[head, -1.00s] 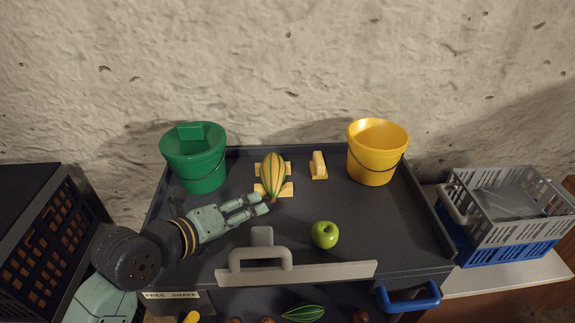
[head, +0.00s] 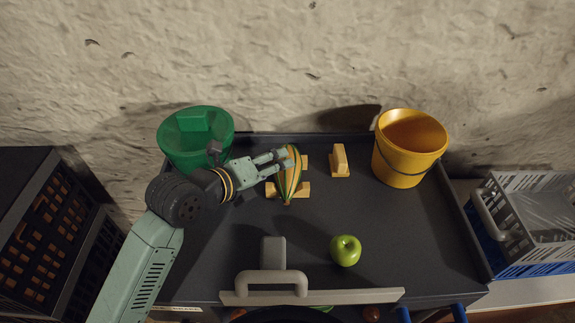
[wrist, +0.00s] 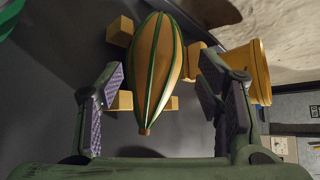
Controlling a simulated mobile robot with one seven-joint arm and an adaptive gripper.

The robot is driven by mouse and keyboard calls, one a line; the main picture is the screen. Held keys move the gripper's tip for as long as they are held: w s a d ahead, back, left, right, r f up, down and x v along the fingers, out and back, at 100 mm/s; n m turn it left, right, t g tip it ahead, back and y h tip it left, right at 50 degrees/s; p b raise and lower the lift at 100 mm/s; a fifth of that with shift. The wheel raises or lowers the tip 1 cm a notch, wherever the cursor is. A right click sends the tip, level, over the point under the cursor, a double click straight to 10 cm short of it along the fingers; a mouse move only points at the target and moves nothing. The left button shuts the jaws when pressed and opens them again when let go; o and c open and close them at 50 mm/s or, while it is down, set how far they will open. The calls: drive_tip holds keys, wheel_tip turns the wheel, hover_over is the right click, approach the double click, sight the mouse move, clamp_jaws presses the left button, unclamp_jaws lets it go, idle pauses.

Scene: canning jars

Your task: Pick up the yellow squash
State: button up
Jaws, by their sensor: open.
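The yellow squash (head: 290,175), orange-yellow with dark green stripes, rests on small tan blocks (head: 304,189) on the dark tray top. In the wrist view the squash (wrist: 156,68) lies lengthwise ahead, its stem end pointing down toward my palm. My gripper (head: 284,158) comes from the left in the head view, with its fingertips at the squash. In the wrist view my gripper (wrist: 160,95) is open, one finger on each side of the squash, with gaps showing on both sides. Part of the squash is hidden by my fingers in the head view.
A green bucket (head: 175,150) stands behind my wrist, a yellow bucket (head: 402,165) at the right. A tan block piece (head: 340,160) and a green apple (head: 345,251) sit on the surface. A grey handle (head: 271,284) is at the front. Grey crates (head: 525,215) stand far right.

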drive_tip(key=shift+p+x, duration=0.4)
drive_tip(key=shift+x, duration=2.25)
drive_tip(key=shift+a+f, duration=0.1)
drive_tip(key=shift+f, duration=0.05)
drive_tip(key=shift+c, duration=0.6)
drive_tip(key=c, duration=0.4)
drive_tip(key=shift+c, duration=0.4)
